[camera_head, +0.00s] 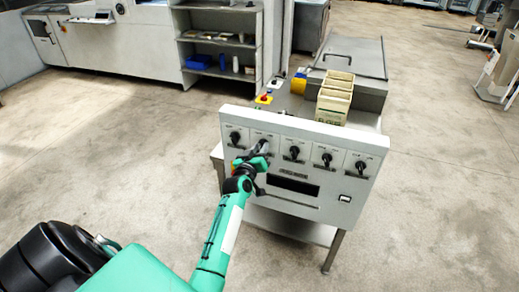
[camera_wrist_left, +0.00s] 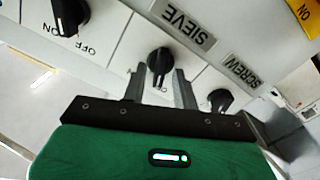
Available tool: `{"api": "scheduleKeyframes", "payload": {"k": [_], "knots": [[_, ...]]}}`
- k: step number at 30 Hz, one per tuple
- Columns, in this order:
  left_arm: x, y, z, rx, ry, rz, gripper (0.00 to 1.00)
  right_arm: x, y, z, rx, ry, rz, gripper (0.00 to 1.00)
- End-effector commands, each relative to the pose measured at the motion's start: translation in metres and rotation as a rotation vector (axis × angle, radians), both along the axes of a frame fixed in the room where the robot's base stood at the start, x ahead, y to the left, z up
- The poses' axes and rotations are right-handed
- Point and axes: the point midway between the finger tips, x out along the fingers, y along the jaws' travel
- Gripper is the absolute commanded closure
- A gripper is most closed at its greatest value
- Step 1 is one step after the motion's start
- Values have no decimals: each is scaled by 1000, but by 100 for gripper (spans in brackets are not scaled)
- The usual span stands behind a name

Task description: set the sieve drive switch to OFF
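The sieve drive switch is a black rotary knob (camera_wrist_left: 158,62) under an upside-down "SIEVE" label (camera_wrist_left: 184,26) in the left wrist view. In the head view it is the second knob from the left on the white panel (camera_head: 310,190), largely hidden by my gripper. My left gripper (camera_wrist_left: 159,82) is open, with one finger on each side of the knob and small gaps showing. In the head view the left gripper (camera_head: 259,158) is at the panel face. I cannot tell which mark the knob points to. My right gripper is not in view.
The SCREW knob (camera_wrist_left: 220,100) is close to one finger, and another black knob (camera_wrist_left: 70,16) is on the other side. A red and yellow button (camera_head: 263,99) and beige bins (camera_head: 335,97) stand behind the panel. The floor to the left is clear.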

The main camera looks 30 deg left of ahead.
Motion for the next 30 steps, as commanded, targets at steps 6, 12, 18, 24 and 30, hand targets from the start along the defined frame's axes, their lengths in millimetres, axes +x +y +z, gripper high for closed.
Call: {"api": "scheduleKeyframes", "payload": {"k": [6,12,18,24,30], "knots": [[0,0,1,1,-1,0,66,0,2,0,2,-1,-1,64],[-6,-1,0,1,-1,0,66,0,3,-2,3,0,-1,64],[-35,-8,-3,3,0,1,66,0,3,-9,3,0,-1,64],[-77,-18,-3,2,1,1,66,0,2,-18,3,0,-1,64],[-112,-27,-2,2,1,1,66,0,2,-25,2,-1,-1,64]]}}
